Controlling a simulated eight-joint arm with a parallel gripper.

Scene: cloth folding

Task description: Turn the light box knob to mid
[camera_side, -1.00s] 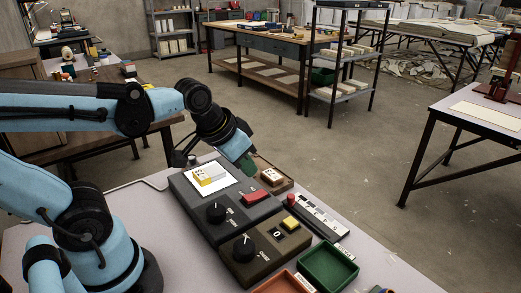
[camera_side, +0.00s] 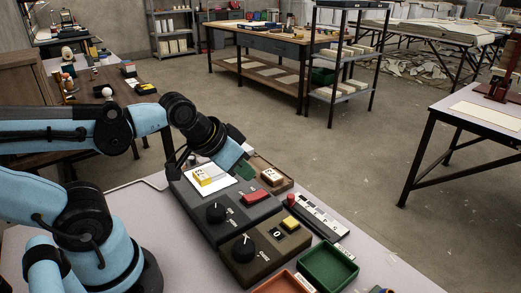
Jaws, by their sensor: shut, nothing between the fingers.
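The light box (camera_side: 247,210) is a dark grey box on the table, with a bright white panel (camera_side: 217,186) bearing a small yellow-and-white block (camera_side: 204,177), a red switch (camera_side: 256,195) and a round black knob (camera_side: 215,212). The knob's exact setting is too small to read. A brown box (camera_side: 267,253) in front of it has its own black knob (camera_side: 243,247), a small display and a yellow button. My gripper (camera_side: 246,171) is above the far side of the light box, near the white panel and apart from the knob. Its fingers are shut and empty.
A green tray (camera_side: 328,268) and an orange tray (camera_side: 283,283) lie at the front right. A ruler-like strip (camera_side: 318,216) and a brown tray with a marked block (camera_side: 271,178) lie right of the light box. The table's left front is clear.

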